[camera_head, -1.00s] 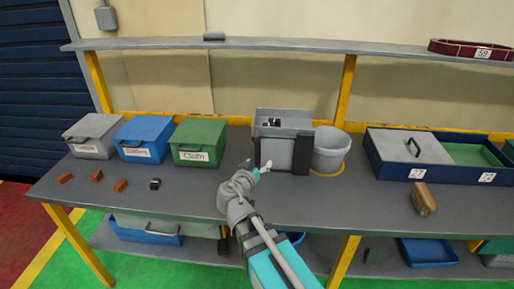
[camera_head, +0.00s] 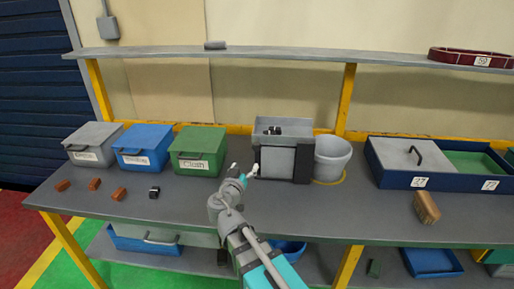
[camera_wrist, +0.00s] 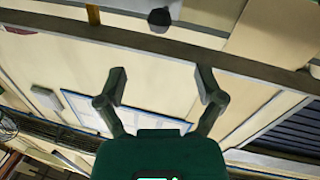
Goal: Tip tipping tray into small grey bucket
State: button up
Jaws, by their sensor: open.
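The tipping tray (camera_head: 268,125) is a grey open-topped tray on a dark stand at the back middle of the bench. Several small black and light pieces lie in it. The small grey bucket (camera_head: 333,158) stands upright just right of the stand, with a yellow ring at its base. My gripper (camera_head: 243,170) is in front of the stand's left side, apart from the tray and left of the bucket. In the wrist view my gripper (camera_wrist: 153,88) has its two fingers spread with nothing between them. Neither tray nor bucket shows in the wrist view.
Lidded grey (camera_head: 93,144), blue (camera_head: 143,147) and green (camera_head: 198,151) boxes stand left. Small brown blocks (camera_head: 94,184) and a black piece (camera_head: 154,192) lie before them. A blue-walled tray (camera_head: 400,182) and a brown block (camera_head: 426,207) are right. A shelf (camera_head: 290,54) spans above.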

aim_at(255, 149)
jog(key=x, duration=1.2)
jog(key=shift+w+d, duration=0.1)
jog(key=shift+w, duration=0.05)
grip_shut()
